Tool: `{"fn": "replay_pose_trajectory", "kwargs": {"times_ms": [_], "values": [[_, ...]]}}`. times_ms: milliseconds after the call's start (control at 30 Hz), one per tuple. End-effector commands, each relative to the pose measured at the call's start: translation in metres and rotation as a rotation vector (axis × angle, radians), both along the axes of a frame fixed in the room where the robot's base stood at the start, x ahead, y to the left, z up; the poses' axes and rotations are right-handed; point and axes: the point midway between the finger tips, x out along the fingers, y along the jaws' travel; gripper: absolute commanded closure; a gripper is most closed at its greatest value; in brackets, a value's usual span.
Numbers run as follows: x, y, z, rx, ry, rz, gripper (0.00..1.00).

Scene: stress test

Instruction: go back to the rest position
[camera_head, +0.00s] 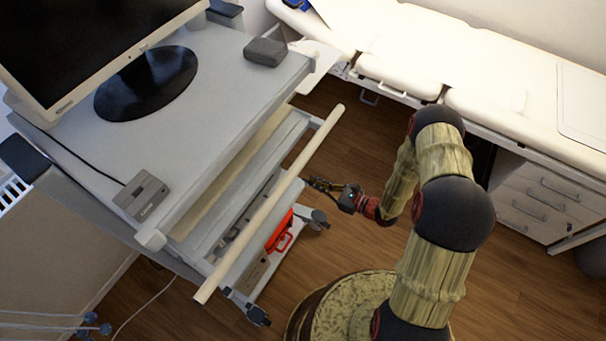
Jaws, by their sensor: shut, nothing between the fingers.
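My gripper (326,187) is at the end of my arm, near the middle of the view. It is small and dark, shut and empty, and it points left toward the cart (215,60). Its tips are close to the long pale handle bar (268,207) on the cart's side. I cannot tell whether they touch it. My arm is bent, with its elbow high on the right side.
A monitor (85,45), a dark grey block (265,52) and a small grey box (142,196) stand on the cart. A red case (280,232) sits on its lower shelf. A white padded couch (430,50) and drawers (545,200) line the back and right. Wooden floor (530,285) is clear at lower right.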

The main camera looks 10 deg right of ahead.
Motion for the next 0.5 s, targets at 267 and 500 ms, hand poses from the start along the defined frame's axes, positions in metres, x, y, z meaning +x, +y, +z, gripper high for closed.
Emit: {"fn": "replay_pose_trajectory", "kwargs": {"times_ms": [267, 500], "values": [[-0.013, -0.018, -0.003, -0.001, -0.002, -0.001, 1.0], [-0.014, -0.019, -0.004, -0.001, -0.002, 0.0, 1.0]]}}
